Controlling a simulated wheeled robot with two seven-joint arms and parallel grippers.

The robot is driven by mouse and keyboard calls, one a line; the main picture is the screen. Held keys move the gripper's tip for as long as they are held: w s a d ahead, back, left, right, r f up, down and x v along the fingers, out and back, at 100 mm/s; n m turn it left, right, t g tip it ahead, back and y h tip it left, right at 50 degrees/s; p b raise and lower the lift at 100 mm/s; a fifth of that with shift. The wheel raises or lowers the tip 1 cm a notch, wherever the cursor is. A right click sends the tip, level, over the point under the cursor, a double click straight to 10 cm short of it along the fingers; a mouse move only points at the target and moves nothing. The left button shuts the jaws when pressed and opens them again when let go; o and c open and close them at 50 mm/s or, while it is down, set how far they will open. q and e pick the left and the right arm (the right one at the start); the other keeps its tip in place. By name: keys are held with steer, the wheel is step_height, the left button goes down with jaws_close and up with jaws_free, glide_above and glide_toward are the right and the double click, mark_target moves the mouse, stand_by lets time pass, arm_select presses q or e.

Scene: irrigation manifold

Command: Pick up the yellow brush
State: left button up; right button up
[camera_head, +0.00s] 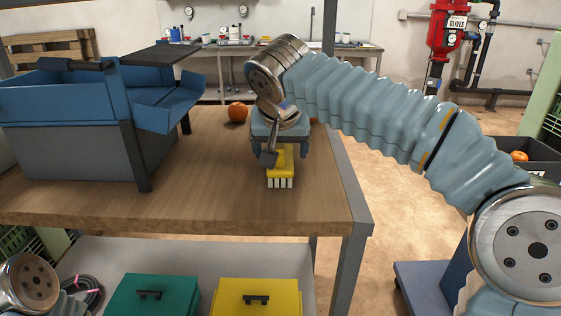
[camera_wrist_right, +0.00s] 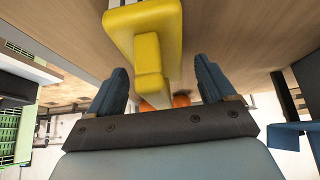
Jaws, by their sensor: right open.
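The yellow brush (camera_head: 280,168) sits on the wooden table top near its front right, with pale bristles facing the front edge. My right gripper (camera_head: 279,152) is over the back of the brush and partly hides it. In the right wrist view the brush (camera_wrist_right: 148,52) runs between the two spread fingers of the right gripper (camera_wrist_right: 162,88). Gaps show between the brush and both fingers, so it is not gripped. Of my left arm only a joint shows at the lower left; its gripper is out of view.
A blue and grey bin (camera_head: 70,135) stands on the left of the wooden table (camera_head: 210,195). An orange fruit (camera_head: 238,112) lies behind the brush. Green (camera_head: 152,295) and yellow (camera_head: 257,297) cases sit on the lower shelf.

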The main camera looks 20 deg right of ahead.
steer(key=c, duration=1.3)
